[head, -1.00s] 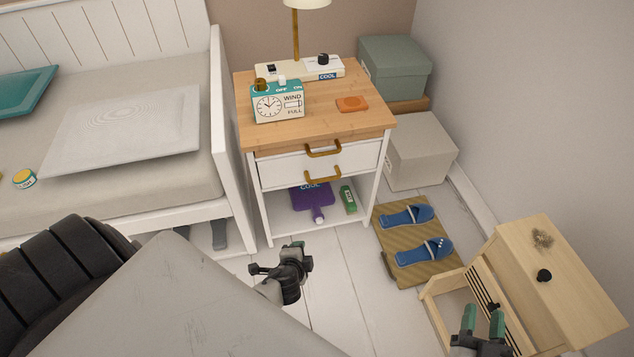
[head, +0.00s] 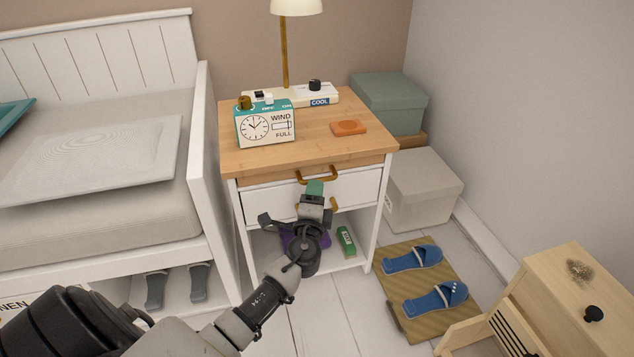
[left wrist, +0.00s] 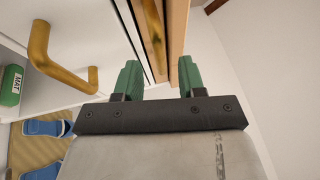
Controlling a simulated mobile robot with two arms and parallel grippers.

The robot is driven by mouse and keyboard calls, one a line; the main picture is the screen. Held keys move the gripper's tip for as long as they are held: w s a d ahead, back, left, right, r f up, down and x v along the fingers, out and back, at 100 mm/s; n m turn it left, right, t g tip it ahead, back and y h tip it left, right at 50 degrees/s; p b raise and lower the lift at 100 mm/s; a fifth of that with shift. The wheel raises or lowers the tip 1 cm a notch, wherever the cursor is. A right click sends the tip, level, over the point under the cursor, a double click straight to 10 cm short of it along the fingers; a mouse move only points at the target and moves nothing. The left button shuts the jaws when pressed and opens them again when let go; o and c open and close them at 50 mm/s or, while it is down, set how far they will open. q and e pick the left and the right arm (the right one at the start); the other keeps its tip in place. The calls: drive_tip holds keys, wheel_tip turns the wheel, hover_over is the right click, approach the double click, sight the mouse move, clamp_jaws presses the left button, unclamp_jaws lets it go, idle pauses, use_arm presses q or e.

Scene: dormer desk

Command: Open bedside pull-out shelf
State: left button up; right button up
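The white nightstand (head: 245,205) has a wooden top (head: 300,145). A thin wooden pull-out shelf front (head: 264,177) sits just under the top, with a brass handle (head: 318,177); it looks closed. Below it is a white drawer (head: 358,187) with its own brass handle, partly hidden by my gripper. My left gripper (head: 314,187) is at the front of the nightstand, just below the upper handle. In the left wrist view its green fingers (left wrist: 158,78) are apart, with the upper handle (left wrist: 153,28) ahead between them; contact is not clear. The lower handle (left wrist: 40,45) lies left of the fingers. My right gripper is not in view.
A clock box (head: 266,127), a lamp (head: 285,50) and an orange item (head: 349,128) are on the top. The bed (head: 205,170) stands close on the left. Storage boxes (head: 425,190), slippers (head: 412,258) on a mat and a small wooden cabinet (head: 565,310) are on the right.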

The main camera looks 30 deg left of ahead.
use_arm(q)
drive_tip(key=shift+x, duration=2.35)
drive_tip(key=shift+c, duration=0.2)
clamp_jaws()
